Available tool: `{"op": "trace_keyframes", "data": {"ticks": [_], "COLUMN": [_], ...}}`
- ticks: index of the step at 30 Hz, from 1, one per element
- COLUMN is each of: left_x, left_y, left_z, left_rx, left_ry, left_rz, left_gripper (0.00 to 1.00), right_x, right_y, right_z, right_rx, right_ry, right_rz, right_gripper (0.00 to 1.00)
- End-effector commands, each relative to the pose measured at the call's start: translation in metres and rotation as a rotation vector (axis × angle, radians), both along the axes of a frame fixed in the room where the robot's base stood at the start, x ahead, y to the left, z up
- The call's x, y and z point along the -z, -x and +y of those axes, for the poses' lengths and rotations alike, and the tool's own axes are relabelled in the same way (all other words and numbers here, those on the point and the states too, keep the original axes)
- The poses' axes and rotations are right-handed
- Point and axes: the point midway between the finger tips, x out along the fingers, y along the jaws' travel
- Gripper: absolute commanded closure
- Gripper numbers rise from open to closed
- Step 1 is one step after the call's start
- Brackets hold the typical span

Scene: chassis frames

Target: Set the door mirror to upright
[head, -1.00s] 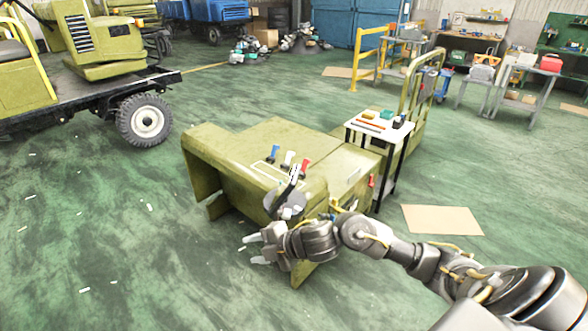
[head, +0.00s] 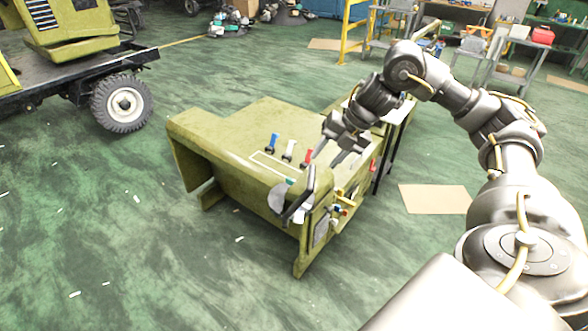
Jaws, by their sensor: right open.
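The door mirror (head: 297,206) is at the front corner of an olive-green chassis body (head: 225,150). It has a dark edge and light grey parts and leans at a slant; its exact angle is hard to tell. My right gripper (head: 330,158) is above and slightly right of the mirror, with its fingers pointing down and apart. It holds nothing, and a small gap seems to separate it from the mirror. My left gripper is not in view.
Blue, white and red levers (head: 288,150) stand on the body's top, left of my right gripper. Small knobs and a panel are on its right face. A small side table stands behind my arm, partly hidden.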

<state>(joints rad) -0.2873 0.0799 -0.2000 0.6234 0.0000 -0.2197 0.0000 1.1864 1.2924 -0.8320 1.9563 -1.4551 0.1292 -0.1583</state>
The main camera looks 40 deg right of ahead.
Motion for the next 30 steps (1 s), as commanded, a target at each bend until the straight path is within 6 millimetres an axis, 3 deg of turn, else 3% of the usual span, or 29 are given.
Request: {"op": "trace_keyframes", "data": {"ticks": [3, 6, 13, 16, 19, 25, 30], "left_x": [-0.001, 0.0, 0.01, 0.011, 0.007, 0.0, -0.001], "left_y": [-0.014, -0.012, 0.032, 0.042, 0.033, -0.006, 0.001], "left_z": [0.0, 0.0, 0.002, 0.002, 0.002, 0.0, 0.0], "left_rx": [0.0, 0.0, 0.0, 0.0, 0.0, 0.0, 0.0], "left_ry": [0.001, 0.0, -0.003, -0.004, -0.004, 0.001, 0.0], "left_rz": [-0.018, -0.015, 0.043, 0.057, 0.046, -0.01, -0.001], "left_gripper": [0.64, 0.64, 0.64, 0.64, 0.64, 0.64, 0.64], "right_x": [-0.003, -0.002, 0.028, 0.044, 0.057, 0.081, 0.091], "right_y": [0.004, 0.006, -0.006, -0.014, -0.019, -0.028, -0.032], "right_z": [-0.003, -0.003, 0.008, 0.016, 0.022, 0.031, 0.035], "right_rx": [0.004, 0.005, 0.002, -0.001, 0.001, 0.002, 0.002], "right_ry": [0.001, 0.001, -0.002, -0.002, -0.001, -0.001, 0.0], "right_rz": [0.002, 0.002, 0.008, 0.008, 0.009, 0.005, 0.003], "right_gripper": [0.58, 0.58, 0.58, 0.58, 0.58, 0.58, 0.58]}}
